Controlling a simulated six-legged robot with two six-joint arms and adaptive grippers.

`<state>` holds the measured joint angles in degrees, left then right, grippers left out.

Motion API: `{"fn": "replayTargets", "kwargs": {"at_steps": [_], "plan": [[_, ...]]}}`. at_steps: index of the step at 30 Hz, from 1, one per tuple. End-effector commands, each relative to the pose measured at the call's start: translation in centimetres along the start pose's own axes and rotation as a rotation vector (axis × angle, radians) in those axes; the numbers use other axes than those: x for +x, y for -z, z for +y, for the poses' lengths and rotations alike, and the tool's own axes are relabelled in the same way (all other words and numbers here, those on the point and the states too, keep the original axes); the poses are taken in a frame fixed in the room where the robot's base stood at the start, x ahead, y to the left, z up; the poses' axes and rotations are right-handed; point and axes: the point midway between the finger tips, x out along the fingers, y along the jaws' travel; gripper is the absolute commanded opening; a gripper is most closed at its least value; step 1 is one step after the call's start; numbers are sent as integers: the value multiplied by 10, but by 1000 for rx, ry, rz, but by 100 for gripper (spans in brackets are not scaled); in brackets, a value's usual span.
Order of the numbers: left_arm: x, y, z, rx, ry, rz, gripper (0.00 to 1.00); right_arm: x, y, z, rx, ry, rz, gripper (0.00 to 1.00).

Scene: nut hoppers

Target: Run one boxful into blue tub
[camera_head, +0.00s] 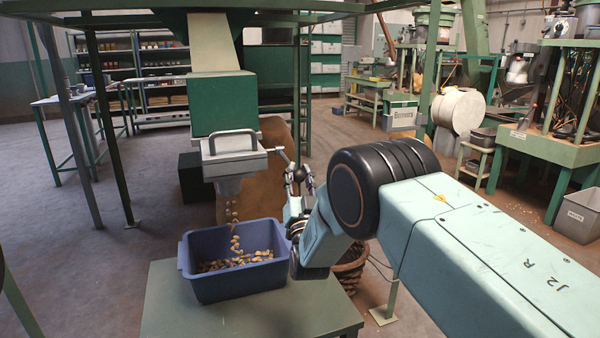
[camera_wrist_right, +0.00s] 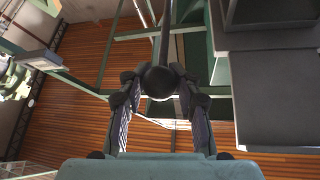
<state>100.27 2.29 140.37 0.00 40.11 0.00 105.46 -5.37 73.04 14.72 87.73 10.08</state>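The blue tub (camera_head: 231,284) stands upright on a green stand, with a layer of nuts (camera_head: 240,260) inside. A stream of nuts falls into it from the spout (camera_head: 228,187) under the green hopper box (camera_head: 222,103). The grey gate housing (camera_head: 233,160) has a handle on its front and a side lever ending in a black ball knob (camera_wrist_right: 160,81). My right gripper (camera_head: 298,182) is at that knob. In the right wrist view its fingers sit on both sides of the knob and appear closed on it. My left gripper is out of view.
The green stand's top (camera_head: 255,318) is bare in front of the tub. A woven basket (camera_head: 350,268) is on the floor, partly behind my right arm. A frame post (camera_head: 111,130) stands left of the hopper. A grey bin (camera_head: 580,215) is at far right.

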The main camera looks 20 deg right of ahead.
Motion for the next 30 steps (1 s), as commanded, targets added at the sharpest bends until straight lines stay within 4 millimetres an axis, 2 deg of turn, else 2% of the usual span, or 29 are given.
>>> {"fn": "replayTargets", "kwargs": {"at_steps": [1,9,20,23,30], "plan": [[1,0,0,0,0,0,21,-10,-12,-1,-3,5,-29,32],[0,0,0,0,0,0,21,-6,-7,0,-2,1,-17,54],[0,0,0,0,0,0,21,-10,-6,1,-2,-2,-12,54],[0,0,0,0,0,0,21,-21,-6,1,-2,-2,-14,54],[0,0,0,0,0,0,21,-70,-6,1,-2,-1,-16,54]]}}
